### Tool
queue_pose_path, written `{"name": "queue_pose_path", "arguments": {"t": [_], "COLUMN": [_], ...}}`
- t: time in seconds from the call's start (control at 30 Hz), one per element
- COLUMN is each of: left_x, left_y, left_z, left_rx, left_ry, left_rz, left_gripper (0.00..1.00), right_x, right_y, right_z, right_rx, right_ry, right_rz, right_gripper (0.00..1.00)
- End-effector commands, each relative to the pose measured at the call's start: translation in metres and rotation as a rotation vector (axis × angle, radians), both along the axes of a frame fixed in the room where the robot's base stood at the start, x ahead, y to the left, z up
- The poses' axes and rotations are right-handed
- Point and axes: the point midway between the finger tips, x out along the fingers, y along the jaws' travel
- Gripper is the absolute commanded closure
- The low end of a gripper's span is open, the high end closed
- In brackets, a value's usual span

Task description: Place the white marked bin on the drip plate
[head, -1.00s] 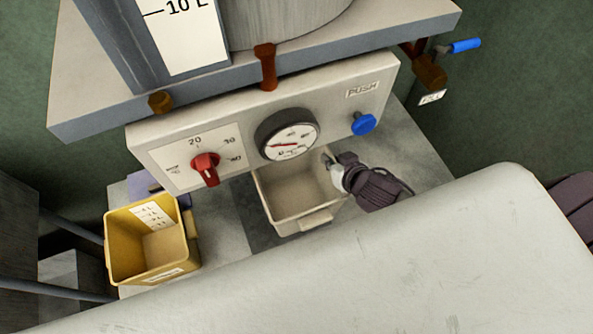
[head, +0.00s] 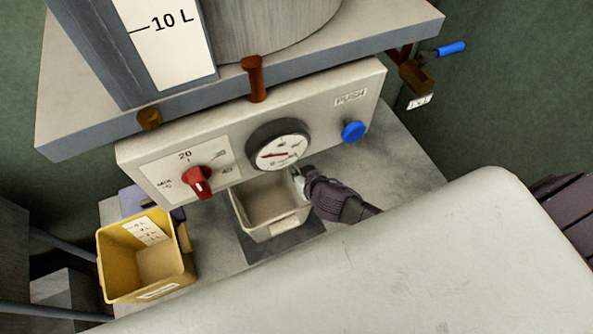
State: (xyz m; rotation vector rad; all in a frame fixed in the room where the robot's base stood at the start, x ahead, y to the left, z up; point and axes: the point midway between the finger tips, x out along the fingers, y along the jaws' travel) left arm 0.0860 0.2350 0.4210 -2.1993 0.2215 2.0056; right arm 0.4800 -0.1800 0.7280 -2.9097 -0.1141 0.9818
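The white bin (head: 273,224), an open cream-white tub with a front handle, is below the round gauge in the head view. It overlaps the dark grey drip plate (head: 286,245), whose front part shows bare. I cannot tell whether its base touches the plate. No mark on the bin shows from here. My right gripper (head: 299,182) comes in from the right and looks shut on the bin's right rim. The fingertips are small and partly hidden against the wall. My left gripper is not in view.
A yellow bin (head: 146,265) with labels stands at the left on the grey counter (head: 400,158). Above is a control panel (head: 225,145) with a red knob (head: 198,180), gauge (head: 278,146) and blue button (head: 354,131). A pale rounded surface (head: 400,270) fills the lower foreground.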

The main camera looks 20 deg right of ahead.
Motion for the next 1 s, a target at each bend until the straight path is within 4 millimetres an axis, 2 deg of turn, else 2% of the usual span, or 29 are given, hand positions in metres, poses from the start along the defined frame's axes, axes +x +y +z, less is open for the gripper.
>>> {"name": "queue_pose_path", "arguments": {"t": [0.17, 0.3, 0.37, 0.73, 0.87, 1.0], "left_x": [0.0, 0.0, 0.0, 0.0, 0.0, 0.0], "left_y": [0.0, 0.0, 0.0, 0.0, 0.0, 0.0], "left_z": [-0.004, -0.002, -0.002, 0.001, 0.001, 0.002], "left_rx": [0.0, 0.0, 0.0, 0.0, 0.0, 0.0], "left_ry": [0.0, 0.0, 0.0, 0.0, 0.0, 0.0], "left_rz": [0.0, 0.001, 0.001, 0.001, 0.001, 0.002], "left_gripper": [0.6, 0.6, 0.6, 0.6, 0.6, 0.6], "right_x": [0.0, 0.0, 0.0, -0.002, -0.017, -0.042], "right_y": [0.0, 0.0, 0.0, 0.0, -0.002, -0.005], "right_z": [-0.004, -0.003, -0.003, 0.003, 0.012, 0.03], "right_rx": [0.001, -0.001, -0.001, 0.0, 0.0, 0.001], "right_ry": [-0.001, 0.001, 0.001, 0.0, 0.002, 0.002], "right_rz": [0.0, 0.0, 0.0, 0.0, 0.0, 0.0], "right_gripper": [1.0, 0.75, 0.69, 0.69, 0.69, 0.69]}}
